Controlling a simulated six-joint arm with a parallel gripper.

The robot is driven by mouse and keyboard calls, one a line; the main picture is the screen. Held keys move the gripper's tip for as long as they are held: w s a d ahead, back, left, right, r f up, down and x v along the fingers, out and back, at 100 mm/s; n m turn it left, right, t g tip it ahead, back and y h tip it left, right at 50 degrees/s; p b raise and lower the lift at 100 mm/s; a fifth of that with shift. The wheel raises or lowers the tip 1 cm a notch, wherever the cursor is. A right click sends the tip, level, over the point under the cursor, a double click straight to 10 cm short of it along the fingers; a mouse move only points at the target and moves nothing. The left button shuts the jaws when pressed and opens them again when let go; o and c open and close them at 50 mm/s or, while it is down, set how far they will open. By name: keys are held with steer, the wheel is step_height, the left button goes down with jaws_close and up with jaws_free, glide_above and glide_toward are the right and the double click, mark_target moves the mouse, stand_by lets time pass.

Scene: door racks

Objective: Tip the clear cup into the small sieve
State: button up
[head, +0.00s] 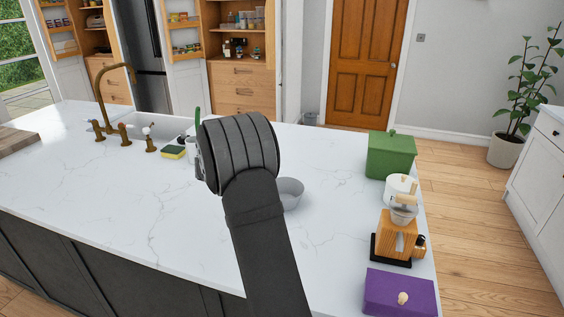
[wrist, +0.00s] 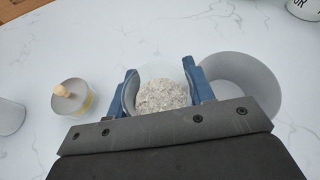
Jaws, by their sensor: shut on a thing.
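The clear cup (wrist: 160,72) is between the two blue fingers of my gripper (wrist: 159,68) in the wrist view. The fingers are shut on its sides. The cup looks upright and holds pale, grainy stuff (wrist: 162,97). A grey round bowl-shaped vessel (wrist: 240,80) is just right of the cup; I cannot make out mesh, so I cannot tell whether it is the small sieve. A grey bowl (head: 291,192) also shows in the head view, partly behind my arm. My arm hides the gripper and the cup in the head view.
A small pot with a wooden knob (wrist: 71,97) stands left of the cup. On the counter's right are a green box (head: 391,155), a wooden stand (head: 396,238) and a purple box (head: 400,293). A sponge (head: 172,152) lies near the sink. The counter's left front is clear.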

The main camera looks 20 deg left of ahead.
steer(key=shift+s+a, duration=0.2)
steer(key=shift+a, duration=0.3)
steer(key=n+h, duration=0.1)
steer(key=n+g, duration=0.1)
steer(key=shift+s+d+r+n+h, duration=0.1)
steer(key=shift+d+r+n+h, duration=0.15)
steer(key=shift+n+h, duration=0.15)
steer(key=n+g+h, duration=0.1)
steer(key=n+h, duration=0.1)
steer(key=shift+f+n, duration=0.1)
steer(key=shift+n, duration=0.3)
steer(key=n+h, duration=0.1)
steer(key=n+g+h, duration=0.1)
steer(key=n, duration=0.1)
steer(key=shift+f, duration=0.35)
steer(key=n+h, duration=0.2)
steer(key=shift+w+a+f+n, duration=0.2)
steer(key=shift+a+n, duration=0.1)
steer(key=shift+n, duration=0.1)
steer(key=n, duration=0.1)
steer(key=n+h, duration=0.1)
steer(key=a+n+h, duration=0.1)
steer(key=shift+w+r+n+t, duration=0.25)
steer(key=shift+n+t, duration=0.05)
steer(key=shift+n, duration=0.1)
steer(key=n, duration=0.2)
steer(key=n+t+h, duration=0.1)
steer(key=shift+w+a+r+n, duration=0.2)
steer(key=shift+w+a+n, duration=0.05)
steer(key=shift+a+n, duration=0.1)
